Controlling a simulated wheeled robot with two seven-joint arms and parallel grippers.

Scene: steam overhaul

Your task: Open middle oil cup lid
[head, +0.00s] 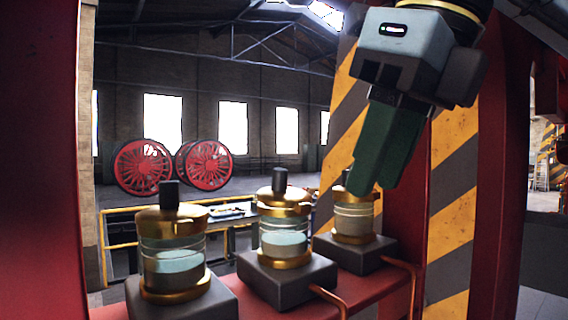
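The middle oil cup (284,240) is a glass cylinder with pale liquid and brass bands on a dark square block. Its brass lid (284,201) sits flat on top, closed, with a black upright knob (280,181). My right gripper (374,188) hangs from the upper right, its green fingers pointing down and slightly left. The fingers look together, with no gap visible and nothing between them. They are right of the middle cup, apart from its lid, and in the picture cover part of the right oil cup's top. My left gripper is out of view.
The left oil cup (172,262) and the right oil cup (354,221) flank the middle one on a red ledge (381,287). Copper pipes (327,294) run off the blocks. A striped pillar (452,215) stands at the right. The space above the middle cup is clear.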

